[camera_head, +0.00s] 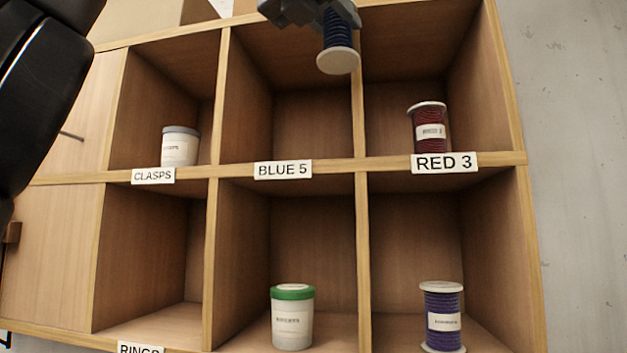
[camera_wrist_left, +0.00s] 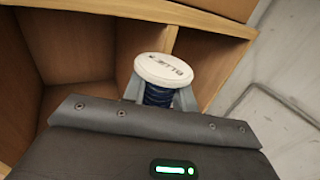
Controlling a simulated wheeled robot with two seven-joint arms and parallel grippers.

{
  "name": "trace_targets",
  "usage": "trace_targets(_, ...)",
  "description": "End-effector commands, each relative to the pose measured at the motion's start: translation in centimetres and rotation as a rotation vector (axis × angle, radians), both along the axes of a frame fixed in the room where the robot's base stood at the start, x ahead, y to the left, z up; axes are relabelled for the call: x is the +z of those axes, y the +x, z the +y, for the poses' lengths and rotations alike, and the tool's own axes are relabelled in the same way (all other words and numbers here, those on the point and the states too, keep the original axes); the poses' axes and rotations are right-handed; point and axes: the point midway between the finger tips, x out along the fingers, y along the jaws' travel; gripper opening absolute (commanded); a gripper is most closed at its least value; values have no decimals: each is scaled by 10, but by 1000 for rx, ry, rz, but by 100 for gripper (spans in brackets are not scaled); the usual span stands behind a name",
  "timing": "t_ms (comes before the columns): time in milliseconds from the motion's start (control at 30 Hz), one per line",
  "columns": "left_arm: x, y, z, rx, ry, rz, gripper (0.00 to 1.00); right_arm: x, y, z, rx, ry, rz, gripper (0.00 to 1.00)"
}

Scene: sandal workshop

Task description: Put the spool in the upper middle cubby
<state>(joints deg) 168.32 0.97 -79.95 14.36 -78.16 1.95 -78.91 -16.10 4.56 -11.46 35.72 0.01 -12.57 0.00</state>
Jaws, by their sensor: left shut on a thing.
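A spool of dark blue cord (camera_head: 338,30) with pale end discs hangs upright at the top of the head view. My left gripper (camera_head: 318,8) is shut on it, and the gripper is partly cut off by the frame's top edge. The spool overlaps the upright divider right of the upper middle cubby (camera_head: 312,125), labelled BLUE 5. That cubby looks empty. My right gripper is out of view.
A red spool (camera_head: 428,128) stands in the upper right cubby, labelled RED 3. A white jar (camera_head: 180,147) stands in the CLASPS cubby. Below are a green-lidded jar (camera_head: 292,318) and a purple spool (camera_head: 442,315). Wooden dividers (camera_head: 361,130) separate the cubbies.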

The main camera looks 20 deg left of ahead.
Motion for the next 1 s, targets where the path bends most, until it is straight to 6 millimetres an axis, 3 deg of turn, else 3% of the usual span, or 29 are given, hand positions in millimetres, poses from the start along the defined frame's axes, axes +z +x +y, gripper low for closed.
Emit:
trace_targets(333, -14, 19, 27, 3, -1, 1, 2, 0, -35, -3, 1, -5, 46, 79)
trace_targets(567, -41, 60, 71, 3, -3, 3, 2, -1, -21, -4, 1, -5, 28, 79)
trace_targets(733, -70, 75, 88, 1, 0, 0, 2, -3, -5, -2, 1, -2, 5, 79)
trace_targets(1000, -93, 88, 101, -1, -1, -1, 2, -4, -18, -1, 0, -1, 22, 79)
